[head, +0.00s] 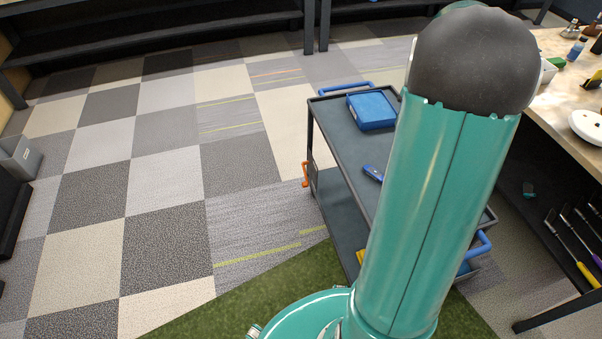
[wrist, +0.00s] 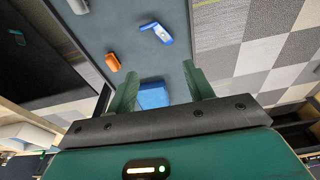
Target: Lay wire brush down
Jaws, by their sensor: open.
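My gripper (wrist: 159,72) is open in the wrist view, its two green fingers spread with nothing held between them. It is above the dark top of a cart (wrist: 180,75); in the head view my arm hides the gripper and part of the cart (head: 338,121). A small blue piece with a pale patch (wrist: 157,33) lies on the cart top beyond the fingertips, and part of it shows in the head view (head: 373,172). I cannot tell whether it is the wire brush, and no bristles are clear in either view.
A blue box (head: 372,110) sits at the cart's far end; it shows between the fingers (wrist: 153,96). An orange object (wrist: 112,57) and a grey cylinder (wrist: 78,6) lie along one cart edge. A workbench (head: 552,93) stands right; checkered floor is open left.

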